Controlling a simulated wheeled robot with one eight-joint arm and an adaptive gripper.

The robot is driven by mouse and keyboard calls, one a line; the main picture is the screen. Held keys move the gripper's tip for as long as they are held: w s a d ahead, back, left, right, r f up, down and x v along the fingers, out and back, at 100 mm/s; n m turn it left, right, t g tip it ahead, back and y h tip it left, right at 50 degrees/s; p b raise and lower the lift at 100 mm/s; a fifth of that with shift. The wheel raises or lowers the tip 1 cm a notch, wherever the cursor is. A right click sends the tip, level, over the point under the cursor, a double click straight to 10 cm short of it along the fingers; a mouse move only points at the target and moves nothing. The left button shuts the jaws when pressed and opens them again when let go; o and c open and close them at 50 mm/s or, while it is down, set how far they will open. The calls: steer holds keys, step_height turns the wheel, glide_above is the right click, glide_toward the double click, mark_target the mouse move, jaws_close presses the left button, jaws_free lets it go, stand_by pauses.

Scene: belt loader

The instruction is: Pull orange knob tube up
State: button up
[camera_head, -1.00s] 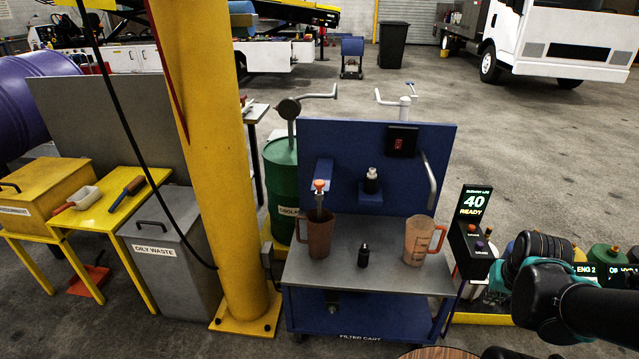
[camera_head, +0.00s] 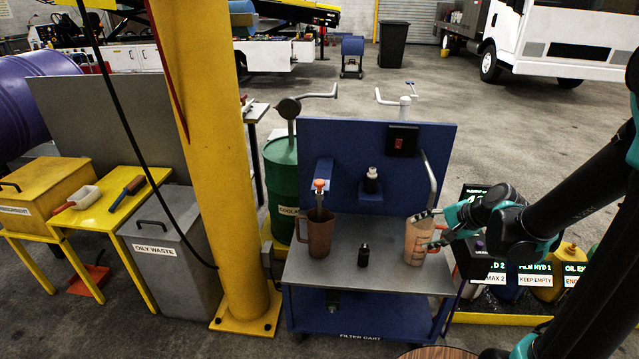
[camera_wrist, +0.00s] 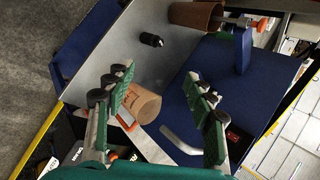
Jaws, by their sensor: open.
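The orange knob (camera_head: 319,185) tops a thin tube that stands in the left brown jug (camera_head: 320,236) on the blue filter cart. In the wrist view the orange knob (camera_wrist: 262,24) lies at the upper right, with its tube running into the jug (camera_wrist: 196,15). My gripper (camera_head: 430,230) is at the right jug (camera_head: 413,250), on the cart's right side. In the wrist view my gripper (camera_wrist: 165,95) has its green fingers spread wide, with the right jug (camera_wrist: 142,103) showing between them. I cannot tell whether a finger touches it.
The filter cart (camera_head: 300,270) has a blue back panel with a red switch (camera_head: 398,144) and a curved grey pipe (camera_head: 429,175). A small black bottle (camera_head: 364,255) stands between the jugs. The yellow post (camera_head: 215,150) rises left of the cart. Several colored containers stand at the right.

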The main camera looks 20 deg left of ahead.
steer(key=w+a+m+y, duration=0.55)
steer(key=w+a, duration=0.25)
steer(key=a, duration=0.4)
steer(key=m+g+y, duration=0.2)
steer(key=m+y, duration=0.3)
steer(key=m, duration=0.1)
glide_toward(319, 182)
steer(key=a, duration=0.6)
steer(key=w+a, duration=0.1)
steer(key=a, duration=0.3)
steer(key=shift+w+f, duration=0.1)
steer(key=shift+f, duration=0.05)
jaws_close()
